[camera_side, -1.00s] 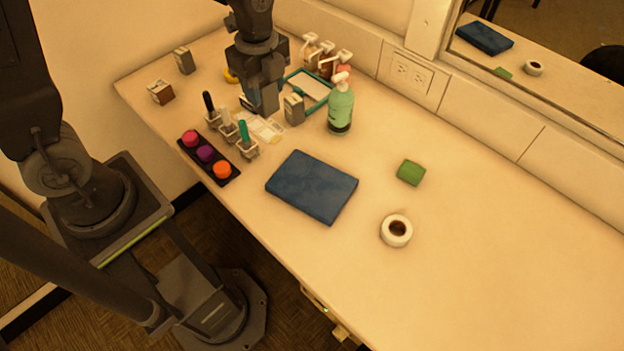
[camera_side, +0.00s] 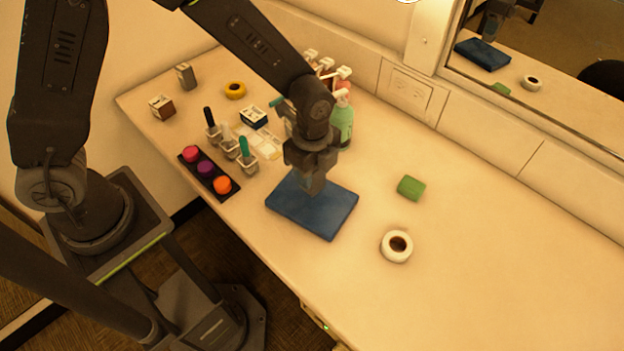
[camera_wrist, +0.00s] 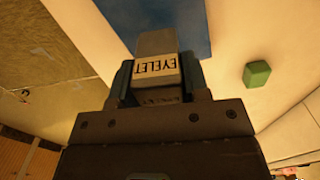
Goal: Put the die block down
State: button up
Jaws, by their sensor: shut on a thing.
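My gripper (camera_side: 312,188) points down over the blue pad (camera_side: 325,217) in the side view. In the wrist view my gripper (camera_wrist: 157,82) is shut on a grey die block (camera_wrist: 156,68) with a pale label reading EYELET. The blue pad (camera_wrist: 185,18) shows beyond the block there. In the side view the fingers mostly hide the held block, and I cannot tell whether it touches the pad. Other small blocks stand at the back left: a grey one (camera_side: 186,76) and a brown one with a pale face (camera_side: 161,107).
A green block (camera_side: 411,188) and a white tape roll (camera_side: 397,246) lie right of the pad. A rack of coloured knobs (camera_side: 207,172), pens in holders (camera_side: 229,148) and a green bottle (camera_side: 342,122) stand nearby. The right of the table is clear.

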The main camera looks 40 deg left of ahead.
jog(key=shift+f, duration=1.85)
jog(key=shift+f, duration=0.15)
jog(key=o, duration=1)
jog(key=shift+o, duration=0.2)
notch_tip(320, 180, up, 12)
jog(key=shift+r, duration=0.2)
jog(key=s+a+r+n+t, duration=0.5)
jog(key=s+a+r+n, duration=0.8)
jog(key=n, duration=0.5)
jog(key=shift+s+r+t, duration=0.3)
jog(key=shift+s+r, duration=0.35)
jog(key=shift+s, duration=0.2)
